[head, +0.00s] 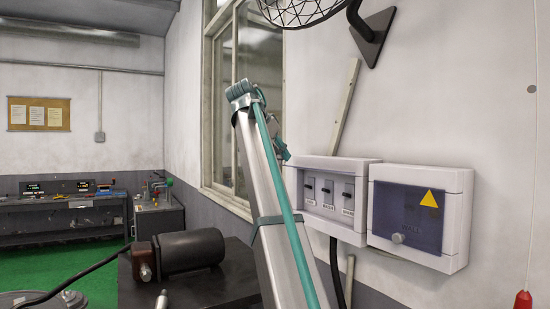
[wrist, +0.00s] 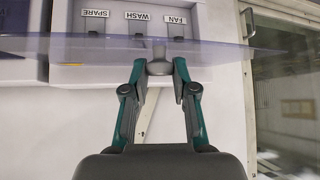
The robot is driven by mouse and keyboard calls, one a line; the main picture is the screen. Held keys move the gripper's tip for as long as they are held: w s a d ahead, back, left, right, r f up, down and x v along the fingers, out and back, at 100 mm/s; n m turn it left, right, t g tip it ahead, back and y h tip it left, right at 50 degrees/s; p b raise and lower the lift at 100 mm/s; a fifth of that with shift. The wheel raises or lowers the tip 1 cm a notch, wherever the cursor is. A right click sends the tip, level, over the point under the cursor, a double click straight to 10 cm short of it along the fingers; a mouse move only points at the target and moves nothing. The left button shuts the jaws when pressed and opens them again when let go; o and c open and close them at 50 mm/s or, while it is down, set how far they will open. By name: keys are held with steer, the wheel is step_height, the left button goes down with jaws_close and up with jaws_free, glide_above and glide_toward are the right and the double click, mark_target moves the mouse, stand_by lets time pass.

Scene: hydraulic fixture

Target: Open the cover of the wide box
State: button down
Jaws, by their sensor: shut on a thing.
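The wide box (head: 335,200) is the white wall box with three switches labelled FAN, WASH and SPARE. In the wrist view the box (wrist: 70,18) is at the top, its switches uncovered. Its clear bluish cover (wrist: 225,50) shows nearly edge-on, standing out from the box front, so it is at least partly open. My gripper (wrist: 158,67) is shut on the grey knob (wrist: 159,68) of this cover. In the head view my arm hides much of the area left of the box, and the cover cannot be made out there.
A second white box (head: 455,225) with a dark cover, yellow triangle and knob hangs just right of the wide box; its cover is shut. A pale slanted strip (head: 345,105) runs above, and a wire-caged item (head: 300,10) is overhead. A motor (head: 192,250) sits lower left.

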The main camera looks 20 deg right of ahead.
steer(key=shift+s+d, duration=0.1)
steer(key=shift+d, duration=0.2)
steer(key=c, duration=1.3)
jaws_free()
steer(key=o, duration=0.4)
steer(key=shift+d+f, duration=0.1)
steer(key=shift+d, duration=0.45)
steer(key=shift+a, duration=0.45)
steer(key=v, duration=0.7)
steer(key=shift+a+r, duration=0.15)
steer(key=shift+r, duration=0.1)
steer(key=shift+s+f, duration=0.1)
